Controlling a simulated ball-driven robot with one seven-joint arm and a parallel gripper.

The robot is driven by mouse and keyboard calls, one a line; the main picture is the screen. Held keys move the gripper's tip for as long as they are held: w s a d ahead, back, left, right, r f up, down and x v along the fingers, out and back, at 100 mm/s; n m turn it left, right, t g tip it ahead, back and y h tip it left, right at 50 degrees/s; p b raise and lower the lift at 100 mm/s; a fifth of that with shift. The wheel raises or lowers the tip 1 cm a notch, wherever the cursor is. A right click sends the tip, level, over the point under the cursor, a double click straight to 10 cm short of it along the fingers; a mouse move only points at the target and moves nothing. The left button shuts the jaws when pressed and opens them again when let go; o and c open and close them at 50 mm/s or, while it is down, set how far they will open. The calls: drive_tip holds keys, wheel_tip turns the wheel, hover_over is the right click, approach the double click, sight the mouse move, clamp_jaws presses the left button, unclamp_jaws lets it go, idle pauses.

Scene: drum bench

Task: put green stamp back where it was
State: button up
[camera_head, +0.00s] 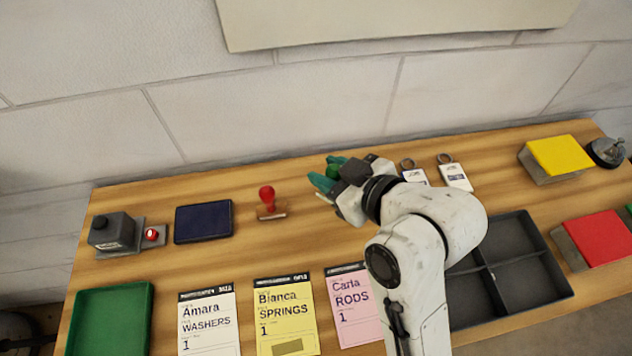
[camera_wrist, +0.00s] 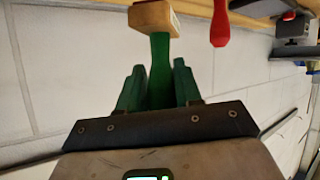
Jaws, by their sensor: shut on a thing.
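My gripper (camera_head: 327,173) is at the back middle of the bench, to the right of the red stamp (camera_head: 267,198). It is shut on the green stamp (camera_head: 333,170), which is mostly hidden by the fingers in the head view. In the wrist view my gripper (camera_wrist: 158,88) has its fingers on both sides of the stamp's green handle (camera_wrist: 160,65). The stamp's pale wooden base (camera_wrist: 153,16) points away from the fingers, toward the bench top. I cannot tell whether the base touches the bench. The red stamp also shows in the wrist view (camera_wrist: 220,25).
A dark ink pad (camera_head: 203,222) and a black device (camera_head: 112,232) lie left. Two key tags (camera_head: 455,175) lie right of my gripper. Three order cards (camera_head: 285,310), a green tray (camera_head: 148,310) and a dark divided tray (camera_head: 535,240) line the front. Bare wood surrounds the red stamp.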

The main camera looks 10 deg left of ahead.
drive_tip(key=f, duration=0.1)
drive_tip(key=w+a+f, duration=0.1)
drive_tip(key=a+f, duration=0.1)
drive_tip(key=shift+w+a+f, duration=0.15)
drive_tip(key=shift+w, duration=0.2)
drive_tip(key=shift+w+a+f+p, duration=0.15)
drive_tip(key=shift+f+p, duration=0.2)
drive_tip(key=shift+f, duration=1.4)
drive_tip(key=shift+f, duration=0.15)
drive_tip(key=o, duration=1)
drive_tip(key=shift+o, duration=0.2)
drive_tip(key=v, duration=1.2)
drive_tip(key=shift+b, duration=0.45)
